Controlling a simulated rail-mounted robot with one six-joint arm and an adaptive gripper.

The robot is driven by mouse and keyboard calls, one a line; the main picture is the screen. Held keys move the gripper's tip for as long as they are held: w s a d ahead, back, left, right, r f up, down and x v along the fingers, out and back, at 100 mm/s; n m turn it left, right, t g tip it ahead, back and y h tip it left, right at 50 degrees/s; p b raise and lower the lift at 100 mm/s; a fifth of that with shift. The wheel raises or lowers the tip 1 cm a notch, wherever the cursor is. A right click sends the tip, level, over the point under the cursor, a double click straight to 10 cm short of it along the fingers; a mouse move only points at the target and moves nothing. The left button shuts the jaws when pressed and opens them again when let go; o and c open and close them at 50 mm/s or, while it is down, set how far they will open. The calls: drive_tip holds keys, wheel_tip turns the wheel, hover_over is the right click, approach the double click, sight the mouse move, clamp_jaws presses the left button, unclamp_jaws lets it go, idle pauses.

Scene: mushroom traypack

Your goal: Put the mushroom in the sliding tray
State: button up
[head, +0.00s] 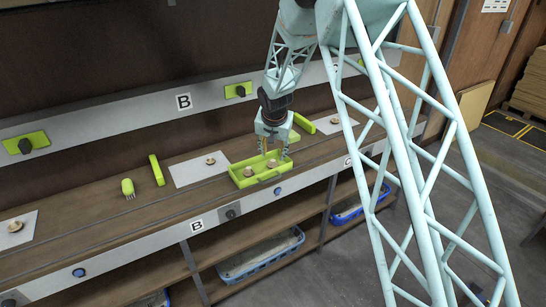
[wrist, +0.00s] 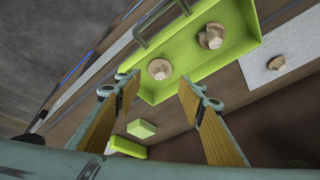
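The sliding tray (head: 262,181) is a shallow lime-green tray with a handle, on the wooden bench. Two tan mushrooms lie in it: one at its left part (head: 249,171), one nearer my gripper (head: 272,163). My gripper (head: 273,152) points down over the tray's right part. In the wrist view, my gripper (wrist: 158,82) is open, its padded fingers apart with nothing between them. One mushroom (wrist: 160,69) shows just beyond the fingertips; the other (wrist: 211,36) is farther off. Another mushroom (head: 210,160) lies on a white sheet (head: 188,176) left of the tray; it also shows in the wrist view (wrist: 276,62).
A green block (head: 157,170) and a green fork-like tool (head: 128,188) lie on the bench at left. Another mushroom (head: 15,226) sits on a far-left sheet. A green bar (head: 304,123) lies behind the tray. Blue bins (head: 262,255) stand on the shelf below.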

drive_tip(key=shift+v, duration=2.5)
drive_tip(key=shift+r, duration=0.1)
